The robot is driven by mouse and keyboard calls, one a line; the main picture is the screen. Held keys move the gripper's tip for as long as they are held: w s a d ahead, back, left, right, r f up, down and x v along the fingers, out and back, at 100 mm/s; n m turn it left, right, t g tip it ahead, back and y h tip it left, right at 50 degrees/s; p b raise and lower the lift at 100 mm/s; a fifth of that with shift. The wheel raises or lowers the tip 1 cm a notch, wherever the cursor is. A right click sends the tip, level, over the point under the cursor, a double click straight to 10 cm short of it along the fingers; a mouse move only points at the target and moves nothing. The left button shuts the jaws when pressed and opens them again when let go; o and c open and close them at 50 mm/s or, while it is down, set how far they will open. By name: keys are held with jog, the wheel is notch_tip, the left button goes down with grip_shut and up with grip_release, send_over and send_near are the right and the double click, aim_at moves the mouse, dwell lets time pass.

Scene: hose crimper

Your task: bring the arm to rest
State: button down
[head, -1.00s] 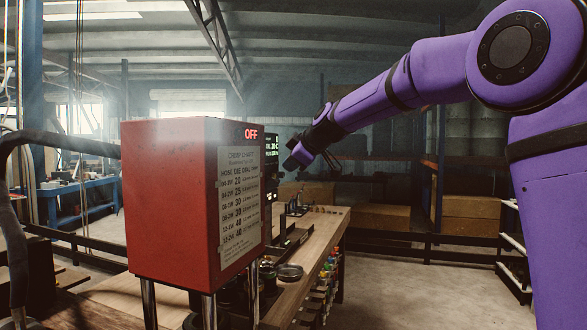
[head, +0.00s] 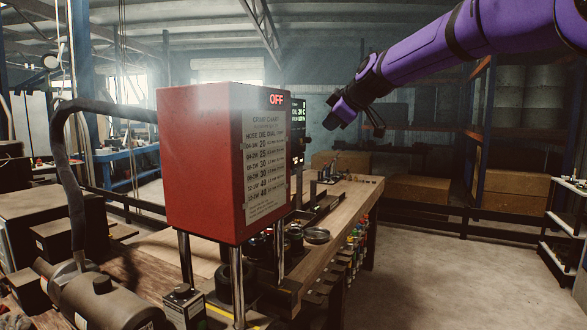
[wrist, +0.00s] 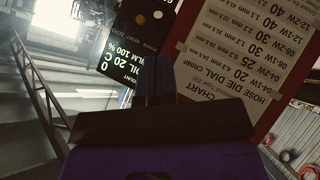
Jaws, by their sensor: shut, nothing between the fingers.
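My gripper (head: 338,112) is at the end of my raised purple arm, in the upper right of the head view. It is in the air, beyond and to the right of the red crimper housing (head: 200,165), and touches nothing that I can see. The fingers also show in the wrist view (wrist: 157,80), close together and empty. The crimper's sign reads OFF, and a paper crimp chart (head: 265,165) is stuck on its side. The chart appears upside down in the wrist view (wrist: 235,60), beside a dark display (wrist: 125,45) with pale text.
A wooden bench (head: 345,205) runs back from under the crimper, with a round dish (head: 317,236) on it. Cardboard boxes (head: 418,189) stand on a rack behind. A white shelf unit (head: 562,222) is at the right. The floor (head: 430,270) between is clear.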

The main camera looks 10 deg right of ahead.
jog(key=s+d+f+m+g+h, duration=0.1)
jog(key=s+d+f+m, duration=0.2)
jog(key=s, duration=1.2)
jog(key=s+d+f+m+g+h, duration=0.2)
jog(key=s+f+m, duration=0.4)
jog(key=s, duration=0.9)
jog(key=s+d+f+m+g+h, duration=0.1)
jog(key=s+d+f+m, duration=0.3)
jog(key=s+f, duration=0.4)
jog(key=s, duration=0.7)
jog(key=shift+d+f+m+g+h, duration=0.25)
jog(key=shift+f+m+g+h, duration=0.05)
jog(key=shift+h, duration=0.1)
